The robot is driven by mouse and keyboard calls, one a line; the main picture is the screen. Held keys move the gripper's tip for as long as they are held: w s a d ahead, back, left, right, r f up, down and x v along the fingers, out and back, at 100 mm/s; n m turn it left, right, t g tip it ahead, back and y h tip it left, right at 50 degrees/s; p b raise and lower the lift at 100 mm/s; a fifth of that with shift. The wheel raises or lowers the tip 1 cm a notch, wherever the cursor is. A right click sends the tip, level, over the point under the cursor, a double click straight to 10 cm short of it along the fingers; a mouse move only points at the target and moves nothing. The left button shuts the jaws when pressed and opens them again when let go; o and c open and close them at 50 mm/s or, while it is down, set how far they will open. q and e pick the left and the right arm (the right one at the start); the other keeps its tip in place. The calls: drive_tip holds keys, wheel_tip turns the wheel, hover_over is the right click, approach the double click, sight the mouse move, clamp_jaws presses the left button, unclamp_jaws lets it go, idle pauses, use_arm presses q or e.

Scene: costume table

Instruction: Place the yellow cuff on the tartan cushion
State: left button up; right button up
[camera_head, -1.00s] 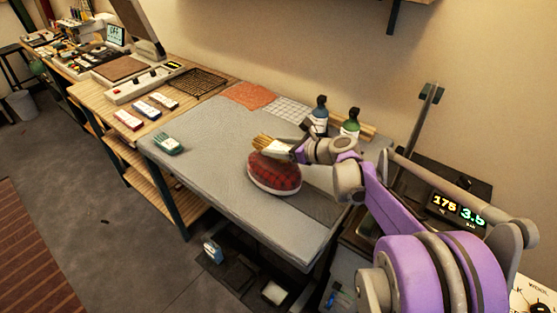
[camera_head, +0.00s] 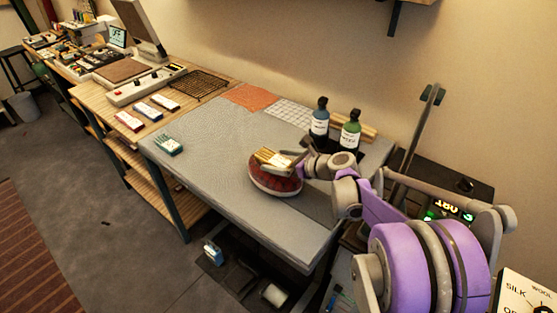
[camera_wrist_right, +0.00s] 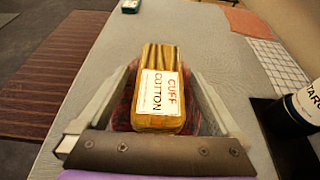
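The yellow cuff (camera_head: 268,156) is a ribbed golden block with a white label. In the right wrist view the cuff (camera_wrist_right: 160,80) lies between my right gripper's fingertips, its label facing the camera. The red tartan cushion (camera_head: 275,184) sits on the grey table, directly under the cuff. The cuff appears to be at or just above the cushion's top; contact is not clear. My left gripper is not in view.
Two labelled bottles, one blue (camera_head: 320,120) and one green (camera_head: 350,132), stand behind the cushion to the right. A green item (camera_head: 169,146) lies at the table's left edge. An orange cloth (camera_head: 250,97) and a white grid cloth (camera_head: 290,112) lie at the back. The grey table (camera_head: 215,140) is clear left of the cushion.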

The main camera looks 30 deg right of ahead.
drive_tip(key=shift+r, duration=0.2)
drive_tip(key=v, duration=1.2)
drive_tip(key=s+a+f+n+g, duration=0.2)
drive_tip(key=s+a+n, duration=0.1)
drive_tip(key=a+n, duration=0.2)
drive_tip(key=s+a+f+n+g, duration=0.2)
drive_tip(key=a+f+n, duration=0.1)
drive_tip(key=a+n, duration=0.1)
drive_tip(key=s+a+f+n+g, duration=0.1)
drive_tip(key=s+a+f+n, duration=0.2)
drive_tip(key=a+n, duration=0.2)
drive_tip(key=shift+s+a+n+g+h, duration=0.15)
drive_tip(key=shift+a+g+h, duration=0.05)
drive_tip(key=shift+a, duration=0.25)
drive_tip(key=shift+s+a+n+g+h, duration=0.15)
drive_tip(key=shift+s+a+g+h, duration=0.05)
drive_tip(key=shift+a, duration=0.3)
drive_tip(key=s+a+f+n+g+h, duration=0.1)
drive_tip(key=s+a+f+n+h, duration=0.2)
drive_tip(key=s+n, duration=0.8)
wheel_tip(320, 180, down, 2)
drive_tip(key=n+h, duration=0.1)
drive_tip(key=n, duration=0.5)
drive_tip(key=shift+g, duration=0.3)
drive_tip(key=shift+w+a+f, duration=0.1)
